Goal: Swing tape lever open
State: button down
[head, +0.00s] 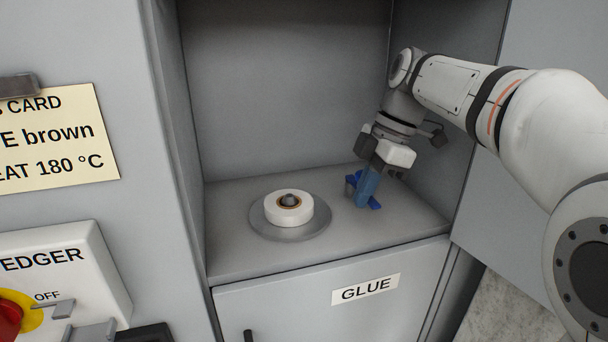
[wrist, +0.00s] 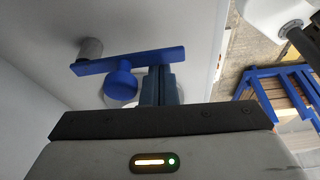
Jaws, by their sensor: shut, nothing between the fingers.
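The tape lever (head: 375,205) is a blue bar on the compartment floor, to the right of the tape roll; my fingers hide part of it in the head view. In the wrist view the blue lever (wrist: 150,58) shows a round blue knob (wrist: 121,83) and a grey post (wrist: 90,49) near one end. My gripper (head: 363,202) points down at the lever, shut and empty. In the wrist view its fingertips (wrist: 160,70) are right beside the bar, close to the knob; I cannot tell whether they touch. The white tape roll (head: 274,211) sits on a grey disc.
The grey compartment has walls at the back and both sides. A door labelled GLUE (head: 365,289) is below its floor. An edger panel (head: 60,275) with a red knob and a yellow card (head: 60,140) are at left. A blue frame (wrist: 280,95) shows beyond in the wrist view.

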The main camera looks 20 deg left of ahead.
jog(key=shift+s+a, duration=0.3)
jog(key=shift+a, duration=0.1)
jog(key=s+a, duration=0.2)
jog(key=shift+a, duration=0.3)
jog(key=v, duration=1)
jog(key=shift+w, duration=0.25)
jog(key=shift+d, duration=0.1)
